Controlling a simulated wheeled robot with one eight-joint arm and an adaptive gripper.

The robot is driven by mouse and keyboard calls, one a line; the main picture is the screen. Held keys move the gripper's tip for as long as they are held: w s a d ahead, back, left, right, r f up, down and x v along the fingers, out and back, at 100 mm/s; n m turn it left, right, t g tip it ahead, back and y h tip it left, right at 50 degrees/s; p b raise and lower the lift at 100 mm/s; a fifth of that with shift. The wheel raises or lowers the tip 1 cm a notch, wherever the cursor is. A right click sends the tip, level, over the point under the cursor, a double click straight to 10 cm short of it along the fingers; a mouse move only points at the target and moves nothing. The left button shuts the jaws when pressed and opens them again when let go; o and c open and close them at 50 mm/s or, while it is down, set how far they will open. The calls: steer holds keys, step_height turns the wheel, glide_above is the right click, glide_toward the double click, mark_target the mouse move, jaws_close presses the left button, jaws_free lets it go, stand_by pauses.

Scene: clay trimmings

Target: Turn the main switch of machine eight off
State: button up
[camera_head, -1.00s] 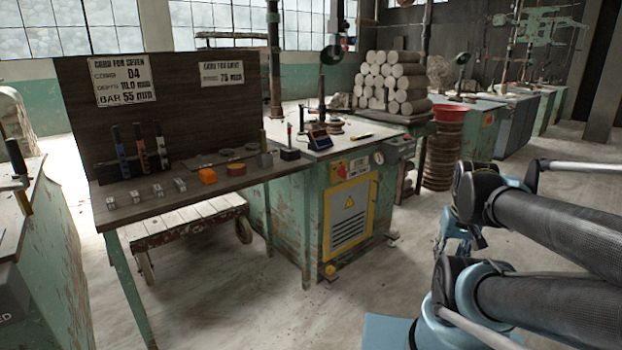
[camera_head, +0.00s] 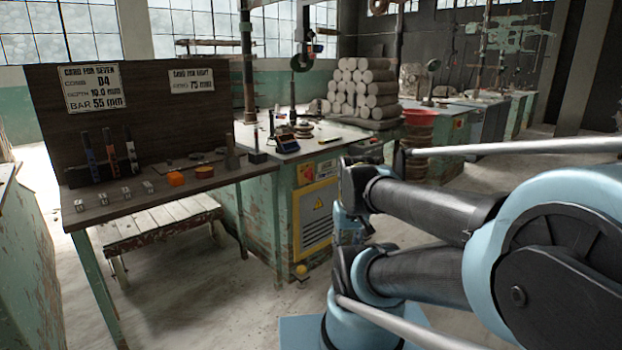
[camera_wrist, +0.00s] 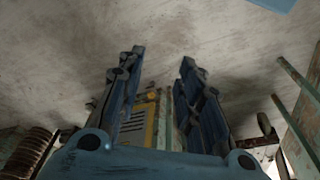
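A green machine (camera_head: 262,215) stands centre in the head view. Its front has a small yellow plate with a red switch (camera_head: 306,173) above a yellow vented panel (camera_head: 318,215) with a warning triangle. I cannot read a machine number on it, nor the switch's setting. In the wrist view my gripper (camera_wrist: 158,62) is open and empty, its two fingers apart. The yellow panel (camera_wrist: 152,115) shows beyond, between the fingers; the switch cannot be made out there. In the head view my arm covers the machine's right side and most of the gripper.
A dark bench (camera_head: 110,205) with tools and small blocks stands left of the machine, with a backboard (camera_head: 150,110) bearing two signs. A wooden cart (camera_head: 160,225) is under it. Stacked clay cylinders (camera_head: 362,92) and a red bowl (camera_head: 418,117) are behind. Floor (camera_head: 215,310) in front is clear.

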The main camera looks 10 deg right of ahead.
mark_target(312, 174)
steer(key=w+a+r+m+t+y, duration=0.1)
steer(key=w+a+r+m+y, duration=0.2)
steer(key=w, duration=0.6)
steer(key=w+a+r+m+t+y, duration=0.1)
steer(key=w+a+r+m, duration=0.25)
steer(key=w, duration=0.45)
steer(key=w+r+m+t+y, duration=0.2)
steer(key=w+m+y, duration=0.35)
steer(key=w, duration=1.15)
steer(key=w+d+f+m+t, duration=0.25)
steer(key=w+m, duration=0.25)
steer(key=w, duration=0.3)
steer(key=w+d+f+m+t, duration=0.1)
steer(key=w+d+f+m, duration=0.25)
steer(key=w, duration=0.45)
steer(key=w+d+f+m+t+y, duration=0.1)
steer(key=w+d+f+m+t, duration=0.4)
steer(key=w+d+f+m, duration=0.35)
steer(key=x, duration=1.5)
steer(key=shift+w+d, duration=0.15)
steer(key=shift+w, duration=0.15)
steer(key=shift+c, duration=0.5)
jaws_close()
